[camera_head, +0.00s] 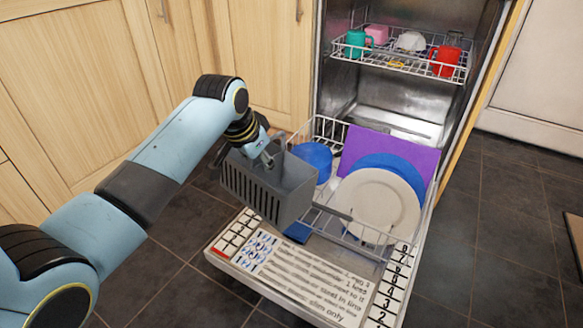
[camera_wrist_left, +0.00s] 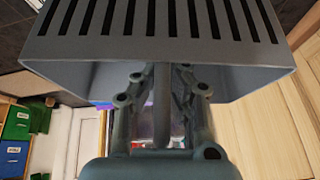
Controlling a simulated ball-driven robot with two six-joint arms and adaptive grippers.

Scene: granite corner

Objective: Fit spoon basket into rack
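The grey slotted spoon basket (camera_head: 262,190) hangs from my left gripper (camera_head: 268,158), tilted, over the front left of the pulled-out lower rack (camera_head: 330,128). My left gripper is shut on the basket's upright handle. In the left wrist view the fingers (camera_wrist_left: 161,88) close around a grey bar in the middle of the basket, and the slotted wall of the basket (camera_wrist_left: 160,45) fills the top. The basket covers the rack's front left corner, so I cannot tell whether it touches the rack. My right gripper is not in view.
The lower rack holds a white plate (camera_head: 375,207), a blue plate (camera_head: 405,165), a purple board (camera_head: 391,150) and a blue bowl (camera_head: 314,156). The open door (camera_head: 300,278) lies below. The upper rack (camera_head: 385,66) carries cups. Wooden cabinets (camera_head: 60,80) stand at left.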

